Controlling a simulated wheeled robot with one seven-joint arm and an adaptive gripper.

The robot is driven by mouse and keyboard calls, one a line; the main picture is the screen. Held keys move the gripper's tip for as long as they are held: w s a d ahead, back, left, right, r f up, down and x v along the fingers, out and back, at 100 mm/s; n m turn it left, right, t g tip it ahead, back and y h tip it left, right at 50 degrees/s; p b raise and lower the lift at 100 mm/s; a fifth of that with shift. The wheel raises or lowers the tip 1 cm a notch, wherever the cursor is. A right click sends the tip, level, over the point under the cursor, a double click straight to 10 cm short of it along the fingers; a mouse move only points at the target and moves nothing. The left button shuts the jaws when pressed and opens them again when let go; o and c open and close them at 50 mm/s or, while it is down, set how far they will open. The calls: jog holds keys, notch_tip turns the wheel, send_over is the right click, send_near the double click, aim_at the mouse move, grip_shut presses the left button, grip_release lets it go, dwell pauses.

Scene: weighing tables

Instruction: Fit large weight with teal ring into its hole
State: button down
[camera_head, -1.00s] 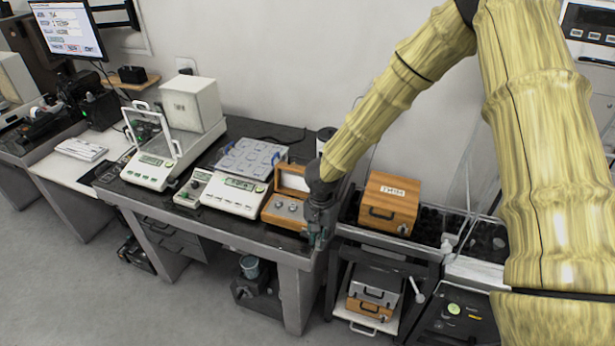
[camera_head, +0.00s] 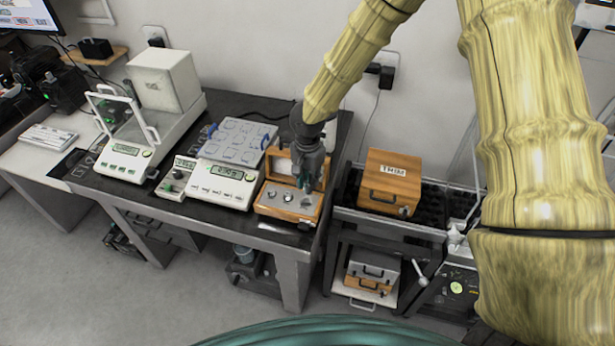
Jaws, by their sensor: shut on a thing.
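The wooden weight case (camera_head: 287,213) stands open at the right end of the dark table, its lid raised at the back. Small silvery weights (camera_head: 288,197) sit in its grey insert. My gripper (camera_head: 307,190) points down over the right part of the case and is shut on the large weight with teal ring. The weight is too small and too covered by the fingers to make out clearly; only a little teal shows there. I cannot tell whether its base touches the insert or which hole is under it.
Left of the case stand a flat balance (camera_head: 222,186), a grey tray (camera_head: 236,140) with blue clips, a small meter (camera_head: 176,178) and a glass-doored balance (camera_head: 121,162). Right of it, a closed wooden box (camera_head: 391,180) sits on a lower cart (camera_head: 388,228).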

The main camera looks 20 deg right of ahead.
aim_at(306, 195)
jog(key=shift+a+f+b, duration=0.15)
jog(key=shift+f+b, duration=0.15)
jog(key=shift+f, duration=0.2)
jog(key=f, duration=0.1)
jog(key=w+f+b, duration=0.1)
jog(key=shift+a+f, duration=0.15)
jog(key=shift+f, duration=0.15)
jog(key=shift+s+f+b, duration=0.15)
jog(key=shift+s+b, duration=0.15)
jog(key=shift+b, duration=0.3)
jog(key=shift+w+f, duration=0.2)
jog(key=shift+s, duration=0.1)
jog(key=shift+p, duration=0.6)
dwell(0.5)
jog(key=shift+f+b, duration=0.65)
jog(key=shift+f, duration=0.8)
